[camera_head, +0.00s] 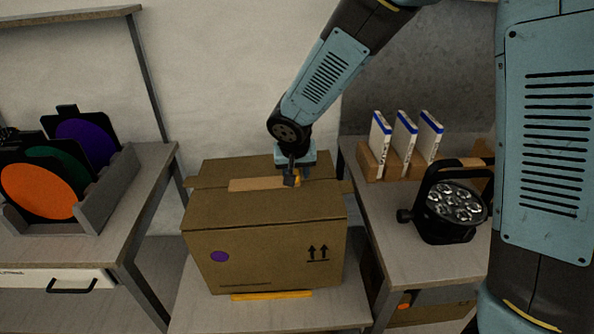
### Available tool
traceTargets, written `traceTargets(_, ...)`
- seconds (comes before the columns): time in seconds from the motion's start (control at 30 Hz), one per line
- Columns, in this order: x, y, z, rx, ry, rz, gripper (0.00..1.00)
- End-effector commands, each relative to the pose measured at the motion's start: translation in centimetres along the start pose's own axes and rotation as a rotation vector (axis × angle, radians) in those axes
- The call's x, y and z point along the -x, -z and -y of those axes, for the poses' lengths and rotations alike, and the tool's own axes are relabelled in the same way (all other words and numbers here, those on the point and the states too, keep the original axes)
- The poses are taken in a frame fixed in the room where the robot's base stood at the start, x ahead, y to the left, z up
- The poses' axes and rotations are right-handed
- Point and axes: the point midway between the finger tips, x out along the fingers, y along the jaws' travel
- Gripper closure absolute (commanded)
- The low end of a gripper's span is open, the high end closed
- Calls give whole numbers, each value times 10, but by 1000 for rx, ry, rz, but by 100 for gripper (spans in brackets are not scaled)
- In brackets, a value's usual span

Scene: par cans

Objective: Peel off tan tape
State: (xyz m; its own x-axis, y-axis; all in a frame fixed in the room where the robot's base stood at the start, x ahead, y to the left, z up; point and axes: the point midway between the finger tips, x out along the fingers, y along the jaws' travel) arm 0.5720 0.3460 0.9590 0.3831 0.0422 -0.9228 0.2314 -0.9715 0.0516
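A closed brown cardboard box (265,240) stands on a low grey table. A strip of tan tape (245,184) lies along the middle of its top, running left to right. My gripper (297,180) is over the right part of the box top, at the right end of the tape. A small yellow-orange bit shows beside the fingers. The fingers are small and partly hidden, so I cannot tell whether they are open or hold the tape's end.
The low table (190,305) has a yellow strip (271,295) at the box's front. On the right bench, a par can (449,212) stands near a wooden rack (372,165) with white blue-topped packs. A left bench holds a grey rack (105,185) of coloured round filters.

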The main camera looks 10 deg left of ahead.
Motion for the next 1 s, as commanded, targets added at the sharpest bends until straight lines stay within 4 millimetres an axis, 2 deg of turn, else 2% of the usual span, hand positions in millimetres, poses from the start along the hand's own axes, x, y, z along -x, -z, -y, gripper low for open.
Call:
traceTargets(0.07,0,0,0,0,0,0,67)
traceTargets(0.4,0,0,0,-1,0,0,99)
traceTargets(0.53,0,0,0,-1,0,0,100)
traceTargets(0.57,0,0,0,-1,0,0,86)
traceTargets(0.7,0,0,0,-1,0,0,99)
traceTargets(1.0,0,0,-1,-1,0,0,100)
